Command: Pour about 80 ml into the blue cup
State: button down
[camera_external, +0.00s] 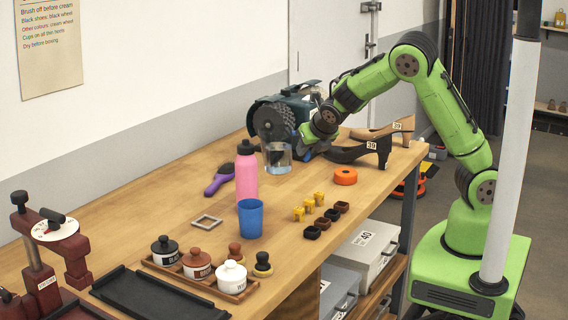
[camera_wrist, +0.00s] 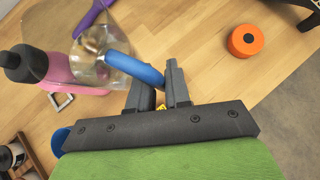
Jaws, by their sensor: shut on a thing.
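My gripper (camera_wrist: 163,92) is shut on the jug's blue handle (camera_wrist: 136,70). I cannot tell whether the jug touches the table.
A pink bottle (camera_external: 246,172) with a black cap stands between jug and cup. A purple brush (camera_external: 220,178) and a grey square frame (camera_external: 206,220) lie left. Small jars (camera_external: 197,262) stand front left.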

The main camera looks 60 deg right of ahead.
jog(key=s+a+f+m+g+y+p, duration=0.2)
jog(key=s+a+m+g, duration=0.4)
jog(key=m, duration=0.5)
jog(key=s+a+f+m+g+y+p, duration=0.1)
jog(key=a+f+m+g+y, duration=0.15)
jog(key=a+m+g, duration=0.45)
jog(key=s+a+f+m+g+y+p, duration=0.3)
jog(key=a+m, duration=0.5)
jog(key=m, duration=0.6)
jog(key=w+d+r+m+t+y+b, duration=0.1)
jog(key=w+d+m+t+b, duration=0.4)
jog(key=d+m+t, duration=0.3)
jog(key=w+d+r+m+t+b, duration=0.2)
jog(key=w+d+m+t+b, duration=0.3)
jog(key=d+m, duration=0.9)
jog(key=w+m+t, duration=0.2)
jog(key=m+t, duration=0.1)
jog(key=m, duration=0.3)
jog(key=shift+d+y, duration=0.15)
jog(key=shift+y, duration=0.2)
